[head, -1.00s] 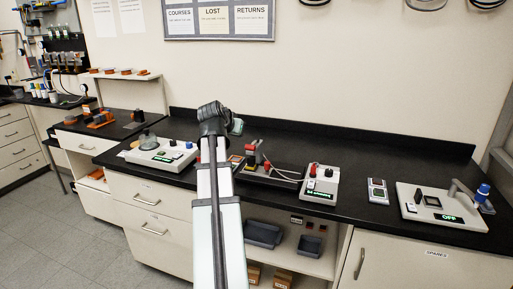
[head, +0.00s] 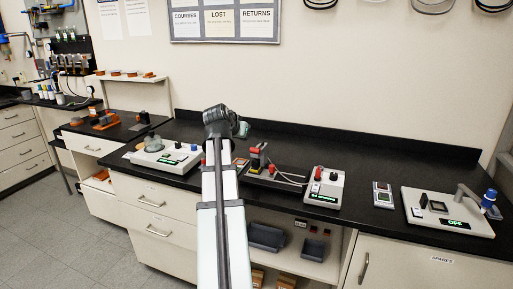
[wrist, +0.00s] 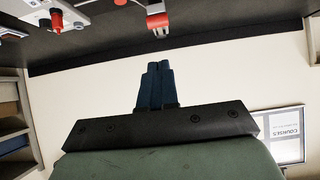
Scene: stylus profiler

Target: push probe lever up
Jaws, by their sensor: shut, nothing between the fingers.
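No part labelled as the probe lever can be made out. A black-based device with red and yellow upright parts (head: 258,157) stands mid-bench, partly behind my arm, with wires to a grey box (head: 323,188). The box has a red knob and a lit green display. In the wrist view, a red part (wrist: 157,20) shows at the top, beyond the fingertips, and a red knob (wrist: 57,20) is at upper left. My gripper (wrist: 157,68) is shut and empty, apart from both. In the head view my gripper (head: 242,129) is mostly hidden behind my wrist.
A grey instrument (head: 447,212) reading OFF, with a grey arm and blue knob, stands at right. A white instrument (head: 165,155) is at left. A small meter (head: 382,194) lies between box and right instrument. The wall rises behind the black bench (head: 355,155).

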